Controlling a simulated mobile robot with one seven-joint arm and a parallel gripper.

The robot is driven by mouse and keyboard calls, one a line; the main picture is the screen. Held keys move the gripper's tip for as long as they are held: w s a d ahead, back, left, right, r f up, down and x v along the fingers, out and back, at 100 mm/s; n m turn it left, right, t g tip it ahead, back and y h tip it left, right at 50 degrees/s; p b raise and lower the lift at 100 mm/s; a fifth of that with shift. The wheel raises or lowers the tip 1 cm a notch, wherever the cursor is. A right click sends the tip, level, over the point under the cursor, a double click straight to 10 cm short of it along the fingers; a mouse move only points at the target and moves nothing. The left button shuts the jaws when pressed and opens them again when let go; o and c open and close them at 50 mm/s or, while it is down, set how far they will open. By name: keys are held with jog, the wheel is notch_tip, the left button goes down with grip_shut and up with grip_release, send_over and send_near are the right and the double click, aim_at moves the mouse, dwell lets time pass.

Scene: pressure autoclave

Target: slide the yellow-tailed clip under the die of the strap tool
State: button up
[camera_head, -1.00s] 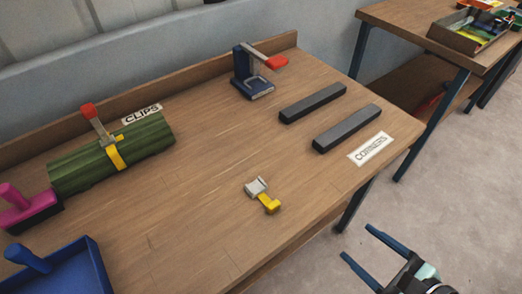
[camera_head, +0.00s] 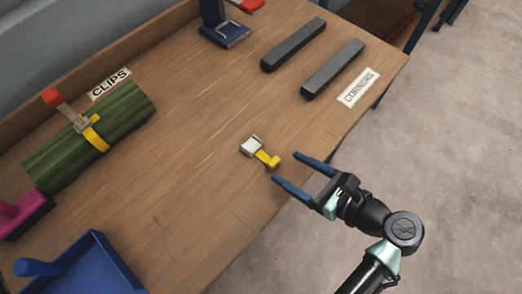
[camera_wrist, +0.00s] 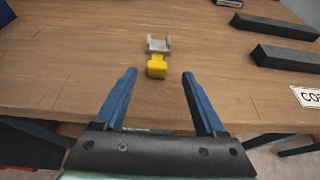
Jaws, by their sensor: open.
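The yellow-tailed clip lies on the bench near its front edge, with a grey metal head (camera_head: 252,146) and a yellow tail (camera_head: 268,160) pointing toward my gripper. My gripper (camera_head: 285,168) is open and empty, its two blue fingers just short of the tail. In the wrist view the clip's yellow tail (camera_wrist: 156,66) sits ahead of and between the fingertips (camera_wrist: 160,75), apart from them. A tool with a red-ended lever and blue base (camera_head: 225,32) stands at the back, its top cut off. Another red-ended lever tool (camera_head: 80,122) sits on a green ribbed bundle with a yellow band.
The green bundle (camera_head: 125,98) lies at the left by the CLIPS label (camera_head: 109,83). Two dark bars (camera_head: 333,70) lie at the right near the CORNERS label (camera_head: 358,88). A blue tray (camera_head: 85,265) and a pink-handled item (camera_head: 22,212) are at the lower left. The middle of the bench is clear.

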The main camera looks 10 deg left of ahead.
aim_at(277, 163)
jog(key=x, duration=0.5)
jog(key=shift+s+a+b, duration=0.1)
jog(key=shift+s+b, duration=0.1)
jog(key=shift+b, duration=0.1)
jog(key=shift+r, duration=0.1)
grip_shut()
